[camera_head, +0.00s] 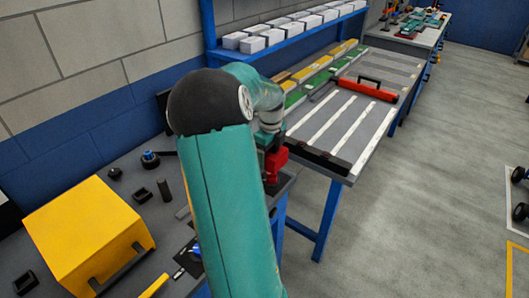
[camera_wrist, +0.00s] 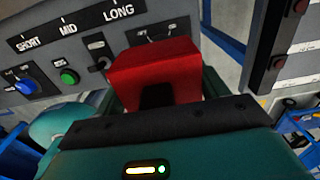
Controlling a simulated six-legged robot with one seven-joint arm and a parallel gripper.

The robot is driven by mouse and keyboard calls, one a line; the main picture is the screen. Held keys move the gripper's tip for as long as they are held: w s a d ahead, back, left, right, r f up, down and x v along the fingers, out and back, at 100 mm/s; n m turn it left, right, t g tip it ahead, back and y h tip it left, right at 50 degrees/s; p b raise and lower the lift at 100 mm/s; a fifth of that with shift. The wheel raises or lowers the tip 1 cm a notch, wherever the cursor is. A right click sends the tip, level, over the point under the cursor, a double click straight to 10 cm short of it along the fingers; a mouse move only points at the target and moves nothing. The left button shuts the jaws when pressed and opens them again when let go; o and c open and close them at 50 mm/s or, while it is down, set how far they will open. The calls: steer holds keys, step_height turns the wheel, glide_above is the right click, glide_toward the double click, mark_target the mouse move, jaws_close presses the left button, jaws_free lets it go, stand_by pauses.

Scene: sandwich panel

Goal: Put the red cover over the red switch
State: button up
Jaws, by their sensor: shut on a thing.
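The red cover (camera_wrist: 152,62) is a boxy red piece in the middle of the wrist view, between the dark fingers of my gripper (camera_wrist: 157,96). My gripper is shut on it. It is held in front of a grey control panel (camera_wrist: 85,50). In the head view, red shows (camera_head: 275,163) at the end of my arm, partly hidden behind the teal arm link. I cannot make out the red switch; the cover and gripper hide part of the panel.
The panel bears a blue knob (camera_wrist: 26,86), a green button (camera_wrist: 69,76) and SHORT, MID, LONG labels. A dark strip with red parts (camera_wrist: 277,62) stands at right. In the head view, a yellow box (camera_head: 85,235) sits on the near bench; a striped table (camera_head: 335,125) lies beyond.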

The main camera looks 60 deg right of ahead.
steer(key=shift+s+d, duration=0.1)
steer(key=shift+s, duration=0.15)
steer(key=shift+w+f, duration=0.15)
steer(key=shift+f, duration=0.3)
steer(key=shift+s+f, duration=0.2)
steer(key=shift+f, duration=0.85)
steer(key=shift+w, duration=0.2)
steer(key=shift+f, duration=1.15)
steer(key=shift+f, duration=1.45)
steer(key=o, duration=1.1)
